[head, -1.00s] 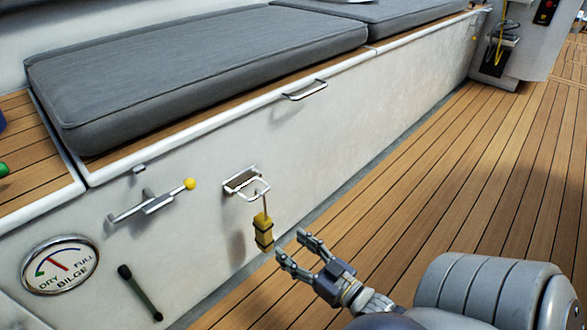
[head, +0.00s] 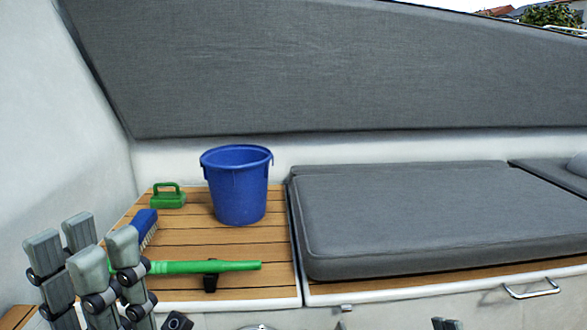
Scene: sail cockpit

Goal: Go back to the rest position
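My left gripper (head: 84,245) is at the lower left of the head view, with its grey fingers pointing up. The fingers stand apart and hold nothing that I can see. They stand in front of the left edge of the wooden seat and the near end of a green handle.
On the wooden seat (head: 180,235) stand a blue bucket (head: 238,190), a green hand scrubber (head: 168,198), a blue-headed brush (head: 146,224) and a green handle (head: 205,267). A grey cushion (head: 400,215) lies right. A metal handle (head: 530,289) is on the bench front.

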